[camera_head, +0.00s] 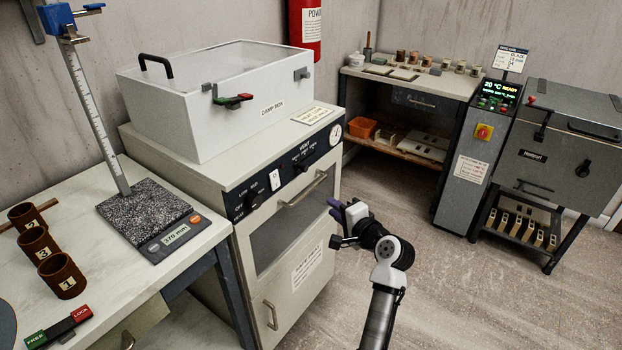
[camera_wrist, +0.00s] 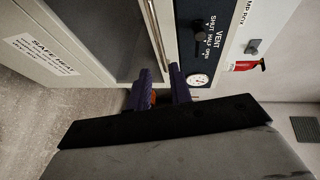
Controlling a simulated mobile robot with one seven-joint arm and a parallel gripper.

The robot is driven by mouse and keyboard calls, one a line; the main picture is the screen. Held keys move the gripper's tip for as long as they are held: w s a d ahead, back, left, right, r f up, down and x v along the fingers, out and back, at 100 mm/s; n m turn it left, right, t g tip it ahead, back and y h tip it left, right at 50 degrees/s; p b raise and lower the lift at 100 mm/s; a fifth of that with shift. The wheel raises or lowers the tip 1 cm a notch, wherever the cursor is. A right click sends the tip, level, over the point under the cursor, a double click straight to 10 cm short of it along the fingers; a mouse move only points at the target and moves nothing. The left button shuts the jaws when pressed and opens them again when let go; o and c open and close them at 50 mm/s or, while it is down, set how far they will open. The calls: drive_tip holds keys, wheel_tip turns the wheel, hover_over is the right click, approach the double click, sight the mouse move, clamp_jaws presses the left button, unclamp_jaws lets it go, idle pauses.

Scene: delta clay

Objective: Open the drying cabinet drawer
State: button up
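The drying cabinet (camera_head: 237,184) is a cream unit with a black control strip. Its upper front has a dark window and a horizontal bar handle (camera_head: 303,190); a lower front below has its own handle (camera_head: 271,313). Which front is the drawer is not marked legibly. Both fronts look closed. My gripper (camera_head: 337,211), with purple fingers, is just right of the bar handle's right end. In the wrist view my gripper (camera_wrist: 160,80) is open, and the bar handle (camera_wrist: 156,35) runs toward the gap between its fingertips. I cannot tell whether they touch it.
A damp box (camera_head: 215,115) with red-green latch sits on top of the cabinet. The vent knob and gauge (camera_head: 336,132) are above the handle. A table with scale (camera_head: 146,215) and brown cups stands left. A kiln (camera_head: 565,150) stands right. Floor in front is clear.

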sight(309, 188)
drive_tip(key=p+x, duration=0.2)
drive_tip(key=x, duration=1.1)
drive_tip(key=shift+w+a+f, duration=0.1)
drive_tip(key=shift+w, duration=0.15)
clamp_jaws()
